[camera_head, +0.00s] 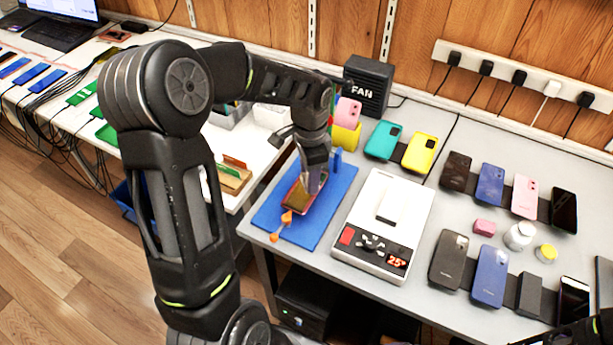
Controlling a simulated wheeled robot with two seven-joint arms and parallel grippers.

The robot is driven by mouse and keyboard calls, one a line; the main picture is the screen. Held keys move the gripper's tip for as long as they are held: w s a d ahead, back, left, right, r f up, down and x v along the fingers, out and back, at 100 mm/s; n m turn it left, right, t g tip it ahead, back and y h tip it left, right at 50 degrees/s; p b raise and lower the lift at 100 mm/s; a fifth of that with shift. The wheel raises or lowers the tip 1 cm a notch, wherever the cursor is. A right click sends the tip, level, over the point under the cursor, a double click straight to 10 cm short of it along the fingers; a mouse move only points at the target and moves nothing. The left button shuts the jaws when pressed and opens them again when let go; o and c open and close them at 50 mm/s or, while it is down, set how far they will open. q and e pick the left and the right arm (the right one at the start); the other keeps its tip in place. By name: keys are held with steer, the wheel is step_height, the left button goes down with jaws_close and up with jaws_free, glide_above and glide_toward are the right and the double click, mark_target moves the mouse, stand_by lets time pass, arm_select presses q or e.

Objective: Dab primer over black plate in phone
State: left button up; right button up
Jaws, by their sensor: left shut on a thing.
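An open phone (292,204) with a red rim and a yellowish-brown inside lies on the blue mat (327,215). My left gripper (313,188) points down over the phone's right part and hides some of it. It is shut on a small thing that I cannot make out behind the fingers. I cannot tell whether that thing touches the phone. The black plate does not show clearly. A white bottle (518,237) and a small yellow-topped jar (546,252) stand on the grey table at the right; I cannot read what they hold.
An orange tool (281,226) lies at the mat's front left, and a small blue block (337,160) stands at its back. A white heating device (382,228) reads 25° right of the mat. Several phones lie further right. A black fan (368,86) stands behind.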

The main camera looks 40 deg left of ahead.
arm_select(q)
steer(key=shift+r+p, duration=1.1)
steer(key=shift+r, duration=0.75)
arm_select(e)
steer(key=shift+s+a+r, duration=0.2)
steer(key=shift+s+r, duration=0.05)
steer(key=shift+r, duration=0.35)
steer(key=shift+s+a+r, duration=0.2)
steer(key=shift+r, duration=0.4)
arm_select(q)
steer(key=w+d+r+n, duration=0.1)
steer(key=w+d+n, duration=0.2)
steer(key=d, duration=0.3)
steer(key=w+d+r+n, duration=0.1)
steer(key=w+d+n, duration=0.2)
steer(key=d, duration=0.3)
steer(key=shift+d+r+n, duration=0.25)
steer(key=shift+r+n, duration=0.1)
steer(key=shift+n, duration=0.45)
arm_select(e)
steer(key=shift+c, duration=0.3)
